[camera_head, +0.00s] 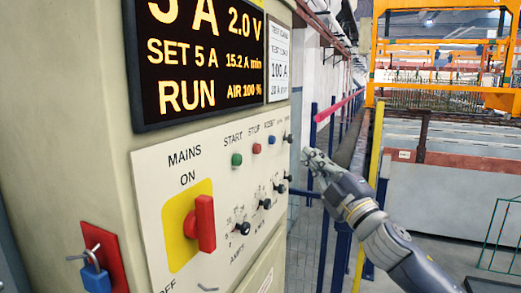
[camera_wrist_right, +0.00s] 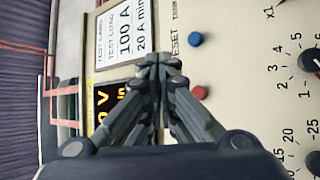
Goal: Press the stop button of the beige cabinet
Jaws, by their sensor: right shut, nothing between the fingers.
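The beige cabinet (camera_head: 75,110) fills the left of the head view. Its red stop button (camera_head: 257,148) sits under the label STOP, between the green start button (camera_head: 237,160) and the blue button (camera_head: 272,139). My right gripper (camera_head: 308,154) is shut and empty, to the right of the buttons and apart from the stop button in the picture. In the wrist view, the closed fingertips (camera_wrist_right: 158,60) show up and left of the red button (camera_wrist_right: 199,92), with the blue button (camera_wrist_right: 195,39) further up. The gap to the panel is hard to judge. My left gripper is out of view.
The lit display (camera_head: 195,60) reads RUN. The red mains switch (camera_head: 203,223) on its yellow plate and several black knobs (camera_head: 243,228) stick out below the buttons. A blue padlock (camera_head: 95,278) hangs at lower left. Blue posts and a yellow post (camera_head: 368,190) stand behind my right arm.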

